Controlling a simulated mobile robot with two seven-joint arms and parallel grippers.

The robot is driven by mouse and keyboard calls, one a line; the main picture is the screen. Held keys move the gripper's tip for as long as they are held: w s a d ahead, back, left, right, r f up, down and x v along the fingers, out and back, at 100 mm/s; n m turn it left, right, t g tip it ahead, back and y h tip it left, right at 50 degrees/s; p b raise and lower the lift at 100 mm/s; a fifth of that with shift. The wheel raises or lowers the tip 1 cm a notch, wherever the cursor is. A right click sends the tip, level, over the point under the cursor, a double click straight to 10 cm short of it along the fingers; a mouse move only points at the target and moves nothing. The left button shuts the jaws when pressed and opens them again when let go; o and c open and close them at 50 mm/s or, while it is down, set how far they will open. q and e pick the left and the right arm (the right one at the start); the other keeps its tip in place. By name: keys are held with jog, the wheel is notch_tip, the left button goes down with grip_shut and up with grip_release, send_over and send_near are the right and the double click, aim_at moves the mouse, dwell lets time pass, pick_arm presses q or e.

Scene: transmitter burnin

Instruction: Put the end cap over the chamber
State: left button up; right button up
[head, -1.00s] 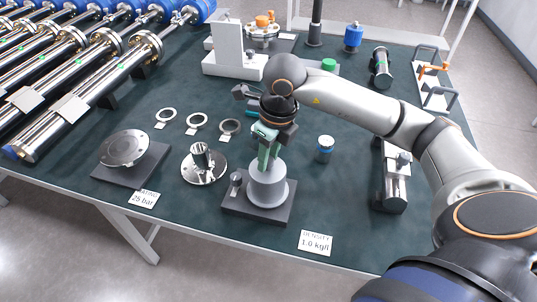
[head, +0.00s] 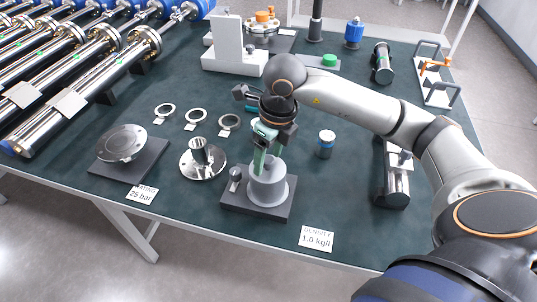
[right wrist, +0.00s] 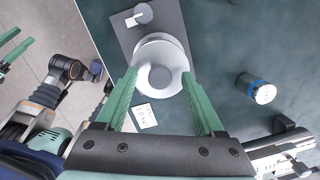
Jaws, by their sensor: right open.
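A light grey round-topped cylinder (head: 268,188) stands upright on a dark square base (head: 232,204) near the table's front edge. It also shows in the right wrist view (right wrist: 160,50), with a round raised middle. My right gripper (head: 261,170) is open, its green fingers pointing down at the cylinder's top. In the right wrist view the fingertips (right wrist: 160,76) lie either side of it; contact is unclear. Which part is the end cap and which the chamber, I cannot tell. My left gripper (right wrist: 14,46) shows only at the left edge of the right wrist view; its opening is unclear.
A small grey part (head: 235,180) sits on the same base. A steel flange with a stub (head: 202,160) and a flange disc (head: 122,143) stand to the left. A blue-and-white jar (head: 326,144) and a metal cylinder (head: 397,184) are to the right. Rings lie behind.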

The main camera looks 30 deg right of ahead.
pick_arm(q)
jog(key=shift+s+a+r+p, duration=0.15)
jog(key=shift+s+a+p, duration=0.2)
jog(key=shift+s+p, duration=0.25)
pick_arm(e)
notch_tip(320, 180, up, 12)
jog(key=s, duration=0.1)
jog(key=shift+s+d+r, duration=0.2)
jog(key=shift+s+d, duration=0.05)
jog(key=shift+s, duration=0.15)
pick_arm(q)
jog(key=shift+w, duration=0.1)
